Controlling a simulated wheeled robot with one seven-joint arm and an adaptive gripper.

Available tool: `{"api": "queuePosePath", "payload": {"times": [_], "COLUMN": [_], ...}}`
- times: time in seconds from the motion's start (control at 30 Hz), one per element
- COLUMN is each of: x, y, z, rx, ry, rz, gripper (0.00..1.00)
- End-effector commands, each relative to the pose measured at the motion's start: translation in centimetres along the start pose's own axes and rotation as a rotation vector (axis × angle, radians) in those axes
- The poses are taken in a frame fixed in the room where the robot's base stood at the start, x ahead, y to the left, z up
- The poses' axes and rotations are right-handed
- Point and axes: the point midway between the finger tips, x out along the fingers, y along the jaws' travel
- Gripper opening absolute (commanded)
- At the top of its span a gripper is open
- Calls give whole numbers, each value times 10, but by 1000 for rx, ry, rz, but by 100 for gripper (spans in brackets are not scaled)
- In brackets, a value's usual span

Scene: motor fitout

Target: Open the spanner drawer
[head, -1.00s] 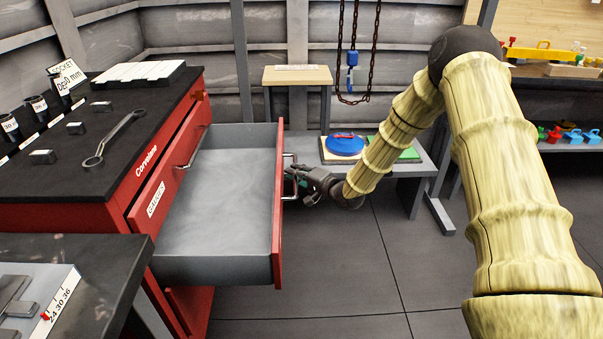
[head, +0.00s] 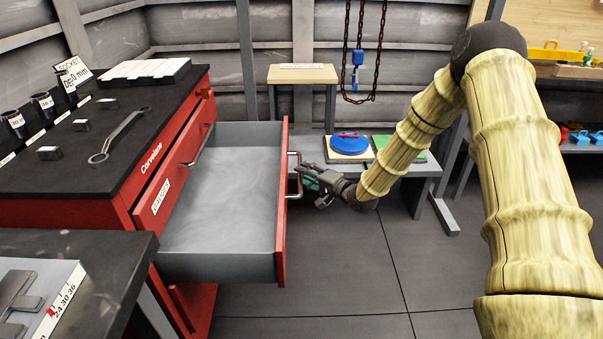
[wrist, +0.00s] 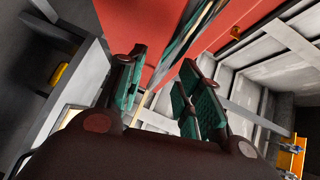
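A drawer (head: 225,215) stands far out of the red tool cabinet (head: 120,222); its grey inside looks empty. Its red front (head: 283,205) faces right and carries a metal handle (head: 293,174). My gripper (head: 308,178) is at the right of that front, close by the handle. The wrist view shows my gripper (wrist: 162,92) with its green-padded fingers apart and the red drawer front (wrist: 150,30) beyond. A metal bar shows between and past the fingers; whether they touch it I cannot tell. A closed drawer above has a label (head: 161,197) too small to read.
A spanner (head: 117,137) and sockets (head: 40,104) lie on the cabinet's black top. A dark bench (head: 95,260) is at the front left. A low grey bench with a blue round piece (head: 348,143) stands behind my gripper. Floor (head: 350,270) is clear right of the drawer.

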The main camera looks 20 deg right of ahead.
Motion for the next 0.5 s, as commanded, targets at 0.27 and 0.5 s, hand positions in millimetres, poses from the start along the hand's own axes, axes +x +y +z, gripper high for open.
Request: {"api": "queuePosePath", "payload": {"times": [0.27,0.5], "x": [-53,-83], "y": [0,1], "z": [-1,-1], "rx": [1,0], "ry": [1,0], "rz": [1,1], "gripper": [35,35]}}
